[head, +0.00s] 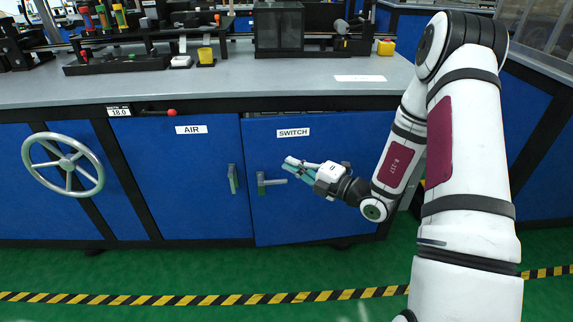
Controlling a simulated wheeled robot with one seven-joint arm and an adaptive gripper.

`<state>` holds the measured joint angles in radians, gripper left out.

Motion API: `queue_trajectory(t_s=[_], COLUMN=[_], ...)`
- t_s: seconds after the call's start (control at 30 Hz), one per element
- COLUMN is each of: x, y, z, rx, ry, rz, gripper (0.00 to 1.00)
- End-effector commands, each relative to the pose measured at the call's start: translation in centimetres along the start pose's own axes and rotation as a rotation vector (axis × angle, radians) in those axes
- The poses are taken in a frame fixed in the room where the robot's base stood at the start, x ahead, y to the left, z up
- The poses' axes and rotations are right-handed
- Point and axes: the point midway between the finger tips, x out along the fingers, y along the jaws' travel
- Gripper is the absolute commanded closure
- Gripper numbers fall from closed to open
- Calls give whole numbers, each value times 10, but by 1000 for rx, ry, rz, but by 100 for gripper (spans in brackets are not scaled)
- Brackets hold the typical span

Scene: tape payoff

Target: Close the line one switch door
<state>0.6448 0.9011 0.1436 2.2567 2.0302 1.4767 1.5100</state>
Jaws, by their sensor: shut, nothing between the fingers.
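The switch door (300,215) is a blue cabinet panel with a white SWITCH label, under the bench in the middle. Its left and bottom edges stand slightly proud of the neighbouring panel, so it looks a little ajar. Its grey lever handle (270,182) sits near the left edge, with the lever pointing sideways to the right. My gripper (289,165) is shut and empty in front of this door, just right of and above the handle. It looks apart from the handle; whether it touches the door panel I cannot tell.
The AIR door (185,205) on the left looks flush, its handle (233,179) upright. A grey handwheel (64,164) and a red-knobbed lever (171,112) are further left. The bench top (225,82) carries machinery. Green floor with a striped tape line (200,299) is clear in front.

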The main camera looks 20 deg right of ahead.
Motion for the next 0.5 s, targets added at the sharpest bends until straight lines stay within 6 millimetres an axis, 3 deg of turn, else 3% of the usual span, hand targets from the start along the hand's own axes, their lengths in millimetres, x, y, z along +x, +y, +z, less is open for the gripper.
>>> queue_trajectory(t_s=[0.43, 0.5], x=[87, 93], y=[-2, -2], z=[-2, 9], rx=[-1, -4], ry=[6, 3], rz=[1, 1], gripper=[100, 100])
